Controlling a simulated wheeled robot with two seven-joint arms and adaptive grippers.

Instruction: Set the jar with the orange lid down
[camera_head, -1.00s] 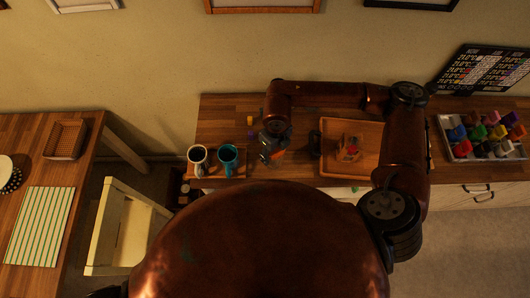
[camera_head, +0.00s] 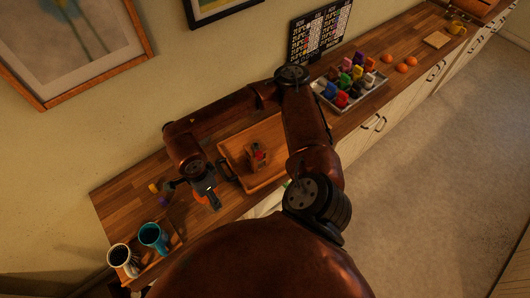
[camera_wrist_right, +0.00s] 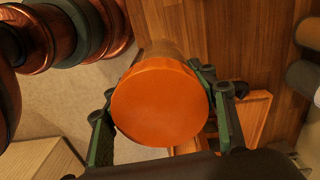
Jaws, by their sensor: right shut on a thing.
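The jar's round orange lid (camera_wrist_right: 160,100) fills the middle of the right wrist view, and a strip of the jar's body shows beyond it. My right gripper (camera_wrist_right: 166,118) is shut around the jar, a green finger on either side. In the head view the orange lid (camera_head: 213,200) shows at the tip of my right gripper (camera_head: 205,193), near the front edge of the wooden counter (camera_head: 130,195). I cannot tell whether the jar's base touches the counter. My left gripper is not in view.
A wooden tray (camera_head: 232,150) holding a small reddish item (camera_head: 258,156) lies right of the gripper. A white mug (camera_head: 121,257) and a teal mug (camera_head: 153,236) stand to the left. A bin of coloured items (camera_head: 370,93) stands farther right.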

